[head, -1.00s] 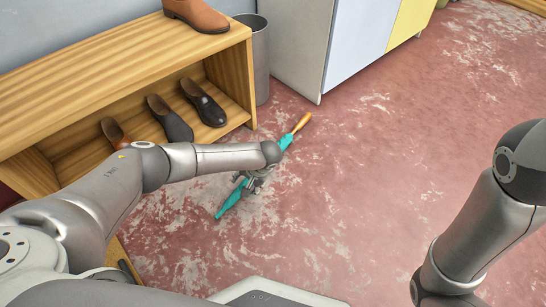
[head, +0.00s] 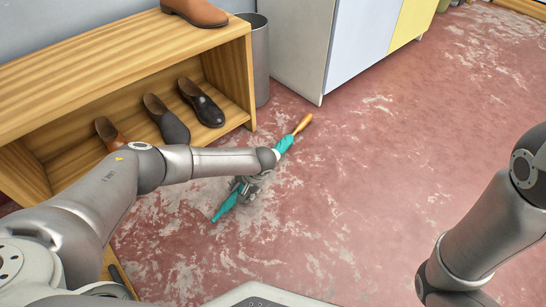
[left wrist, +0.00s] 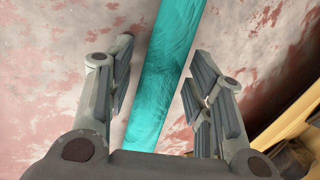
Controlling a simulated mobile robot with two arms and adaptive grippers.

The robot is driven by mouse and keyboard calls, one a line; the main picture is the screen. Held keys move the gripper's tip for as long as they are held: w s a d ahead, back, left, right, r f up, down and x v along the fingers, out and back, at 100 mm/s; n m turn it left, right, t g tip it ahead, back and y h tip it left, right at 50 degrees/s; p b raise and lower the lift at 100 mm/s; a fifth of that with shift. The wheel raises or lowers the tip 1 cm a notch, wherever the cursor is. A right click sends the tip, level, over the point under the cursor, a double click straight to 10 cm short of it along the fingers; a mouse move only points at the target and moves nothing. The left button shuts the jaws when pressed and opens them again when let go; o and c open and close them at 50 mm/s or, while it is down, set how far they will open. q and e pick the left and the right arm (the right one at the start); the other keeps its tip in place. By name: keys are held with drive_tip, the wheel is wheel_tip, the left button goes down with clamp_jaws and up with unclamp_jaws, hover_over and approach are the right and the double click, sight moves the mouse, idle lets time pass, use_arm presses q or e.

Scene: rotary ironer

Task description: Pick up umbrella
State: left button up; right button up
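The umbrella is closed, with a teal canopy (head: 228,205) and an orange-tan wooden handle (head: 303,123). It lies slantwise on the red floor, its handle end farther away. My left gripper (head: 245,187) is over the middle of the umbrella and hides part of it. In the left wrist view the umbrella (left wrist: 165,75) runs between the two fingers of my left gripper (left wrist: 160,85). The fingers are apart, with a gap on each side of the canopy. My right gripper is out of view; only part of my right arm shows at the right.
A wooden shoe rack (head: 130,65) with several shoes stands at the left. A grey bin (head: 258,60) and a cabinet (head: 325,45) stand behind the umbrella. The worn red floor (head: 390,160) to the right is clear.

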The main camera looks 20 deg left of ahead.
use_arm(q)
clamp_jaws()
drive_tip(key=shift+r, duration=0.1)
